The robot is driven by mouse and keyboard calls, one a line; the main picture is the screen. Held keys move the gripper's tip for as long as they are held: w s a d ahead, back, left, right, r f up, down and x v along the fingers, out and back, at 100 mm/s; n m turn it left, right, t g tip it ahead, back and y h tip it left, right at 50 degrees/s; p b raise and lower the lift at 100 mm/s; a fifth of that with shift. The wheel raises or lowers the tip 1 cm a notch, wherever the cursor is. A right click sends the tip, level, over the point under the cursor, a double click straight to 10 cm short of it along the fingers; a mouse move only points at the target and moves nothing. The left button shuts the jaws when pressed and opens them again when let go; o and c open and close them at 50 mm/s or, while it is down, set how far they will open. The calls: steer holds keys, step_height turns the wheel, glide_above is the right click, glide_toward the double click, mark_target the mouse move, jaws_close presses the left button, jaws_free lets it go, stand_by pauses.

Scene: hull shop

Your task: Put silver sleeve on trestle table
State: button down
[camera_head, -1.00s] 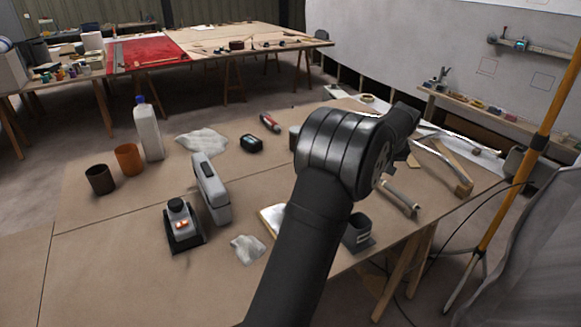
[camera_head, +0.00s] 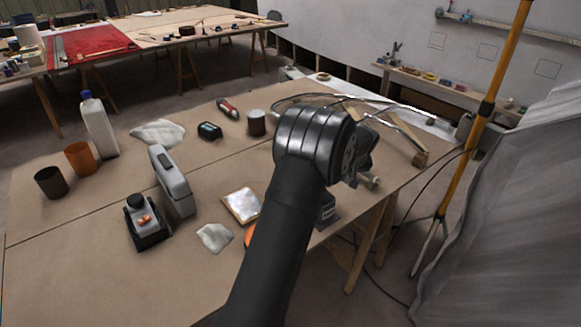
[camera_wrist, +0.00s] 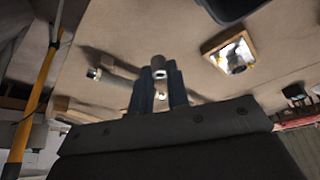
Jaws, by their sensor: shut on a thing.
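In the wrist view, my gripper (camera_wrist: 161,76) is shut on a small grey cylinder with a bright round end, the silver sleeve (camera_wrist: 157,62). The sleeve sits between the dark fingertips, with the table surface beyond it. Whether it touches the table is not clear. In the head view, my arm hides the sleeve and most of my gripper. The near trestle table (camera_head: 95,225) has a brown board top and wooden legs. A second trestle table (camera_head: 155,38) stands at the back left.
A shiny square tray (camera_head: 241,205), white cloth (camera_head: 214,237), grey case (camera_head: 171,181) and dark tin (camera_head: 256,122) lie left of my arm. A pale-handled tool (camera_wrist: 110,78) lies near the gripper. A yellow pole (camera_head: 492,95) stands right. Bare board shows at front left.

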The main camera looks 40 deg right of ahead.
steer(key=w+f, duration=0.2)
steer(key=w, duration=0.1)
steer(key=w+f, duration=0.1)
steer(key=w, duration=0.2)
steer(key=w+a+f, duration=0.1)
steer(key=w+f, duration=0.1)
steer(key=w, duration=0.1)
steer(key=shift+w+f, duration=0.2)
steer(key=shift+f, duration=0.15)
steer(key=shift+w+f, duration=0.15)
steer(key=shift+f, duration=1.9)
steer(key=shift+f, duration=0.15)
steer(key=c, duration=1.4)
jaws_free()
